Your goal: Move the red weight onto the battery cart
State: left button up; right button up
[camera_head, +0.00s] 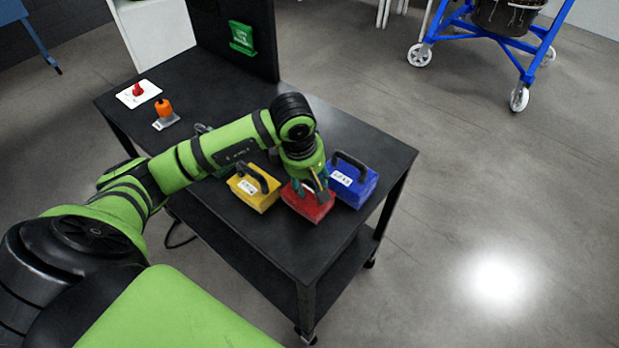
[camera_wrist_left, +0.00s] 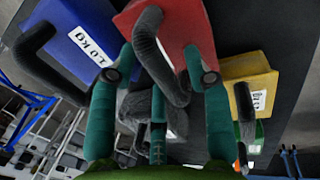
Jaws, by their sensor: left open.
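The red weight (camera_head: 308,204) stands on the black wheeled table, between a yellow weight (camera_head: 250,196) and a blue weight (camera_head: 364,183). My left gripper (camera_head: 311,186) is over the red weight, fingers pointing down, and hides part of its handle. In the left wrist view, the red weight (camera_wrist_left: 199,22) shows with its dark handle between the teal fingers of the open left gripper (camera_wrist_left: 165,68). Whether the fingers touch the handle I cannot tell. No thing in view is clearly marked as the battery cart. My right gripper is not in view.
The black table (camera_head: 265,245) also holds an orange-topped item (camera_head: 165,110) and a red knob on a white plate (camera_head: 138,93). A dark upright panel (camera_head: 235,40) stands at its back. A blue wheeled stand (camera_head: 490,40) is at the top right. The floor on the right is clear.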

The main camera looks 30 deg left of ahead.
pick_arm(q)
jog(key=shift+r+b, duration=0.35)
jog(key=shift+r, duration=0.15)
jog(key=b+v, duration=0.2)
jog(key=v, duration=0.9)
